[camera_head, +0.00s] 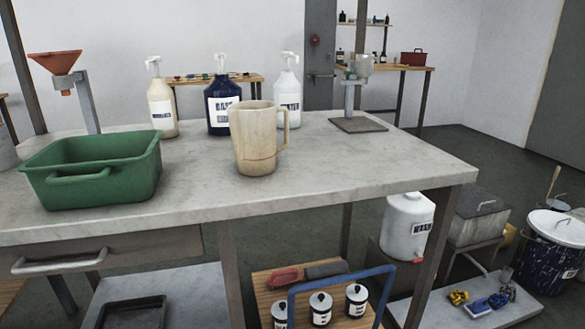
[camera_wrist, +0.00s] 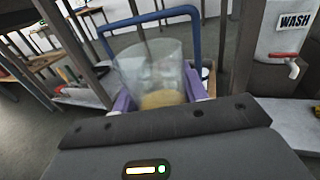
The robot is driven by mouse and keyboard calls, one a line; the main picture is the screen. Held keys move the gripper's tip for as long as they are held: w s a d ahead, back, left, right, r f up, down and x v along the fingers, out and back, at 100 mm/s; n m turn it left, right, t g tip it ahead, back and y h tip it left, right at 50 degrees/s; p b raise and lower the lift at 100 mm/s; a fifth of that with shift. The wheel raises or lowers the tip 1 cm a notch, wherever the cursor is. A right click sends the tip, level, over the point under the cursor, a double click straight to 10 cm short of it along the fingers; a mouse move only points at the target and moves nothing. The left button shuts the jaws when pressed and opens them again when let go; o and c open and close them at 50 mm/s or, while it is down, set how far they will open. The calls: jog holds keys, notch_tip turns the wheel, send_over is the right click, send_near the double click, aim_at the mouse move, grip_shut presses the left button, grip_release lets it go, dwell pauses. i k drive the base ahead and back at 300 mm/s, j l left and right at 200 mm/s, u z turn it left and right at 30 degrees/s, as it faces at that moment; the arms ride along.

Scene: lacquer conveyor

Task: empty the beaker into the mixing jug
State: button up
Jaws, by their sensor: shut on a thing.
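The mixing jug (camera_head: 254,140) is a beige jug with a handle on its right and a red line low on its side. It stands upright on the grey worktop in the head view; its inside is hidden. In the wrist view a clear beaker (camera_wrist: 150,72) with yellowish contents at its bottom is between the purple fingers of my gripper (camera_wrist: 160,97), which is shut on it. The beaker looks roughly upright. The head view does not show my gripper or this beaker, and the wrist view does not show the jug.
A green tub (camera_head: 95,170) stands left of the jug, with several pump bottles (camera_head: 222,108) behind. A stand (camera_head: 358,123) is at the back right. The worktop (camera_head: 345,170) right of the jug is clear. Below is a carrier with a blue handle (camera_head: 340,273), also in the wrist view (camera_wrist: 150,18).

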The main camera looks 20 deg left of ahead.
aim_at(252, 123)
jog(key=k+j+u, duration=0.15)
jog(key=j, duration=0.6)
jog(key=k+j+u, duration=0.2)
jog(key=j, duration=0.6)
jog(key=j+u, duration=0.15)
jog(key=j, duration=0.6)
jog(key=i+j+u, duration=0.1)
jog(key=i, duration=0.2)
